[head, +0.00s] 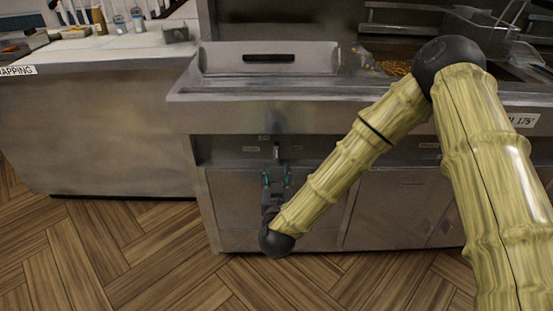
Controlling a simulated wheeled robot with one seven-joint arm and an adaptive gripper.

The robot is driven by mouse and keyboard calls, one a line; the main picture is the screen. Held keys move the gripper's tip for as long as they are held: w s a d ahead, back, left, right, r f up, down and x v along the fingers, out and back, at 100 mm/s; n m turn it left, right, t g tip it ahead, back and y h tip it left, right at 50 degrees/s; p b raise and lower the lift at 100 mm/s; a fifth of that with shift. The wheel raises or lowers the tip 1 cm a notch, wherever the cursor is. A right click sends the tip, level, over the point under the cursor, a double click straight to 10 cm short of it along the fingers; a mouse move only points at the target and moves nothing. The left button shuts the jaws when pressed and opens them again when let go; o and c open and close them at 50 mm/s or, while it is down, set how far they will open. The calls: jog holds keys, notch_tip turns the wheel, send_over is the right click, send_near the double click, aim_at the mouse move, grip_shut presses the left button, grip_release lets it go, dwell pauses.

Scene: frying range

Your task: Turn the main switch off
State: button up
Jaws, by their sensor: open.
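A small pale metal switch lever (277,152) sits on the dark control strip at the front of the steel frying range, below the worktop's overhang. It looks like the main switch, but the label near it is too small to read. My gripper (277,176) points up at the range front, just below the lever in the picture. Its two teal-tipped fingers are spread apart with nothing between them. I cannot tell how far the fingertips are from the lever, or which position the lever is in.
The range worktop (240,92) juts out above the strip. Steel cabinet doors (389,213) stand behind my arm. A second steel counter (95,125) stands to the left. A frying basket (480,30) is at the back right. The wooden floor (120,255) in front is clear.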

aim_at(277, 154)
jog(key=w+b, duration=0.1)
jog(key=w, duration=0.9)
jog(key=shift+w, duration=0.3)
grip_shut()
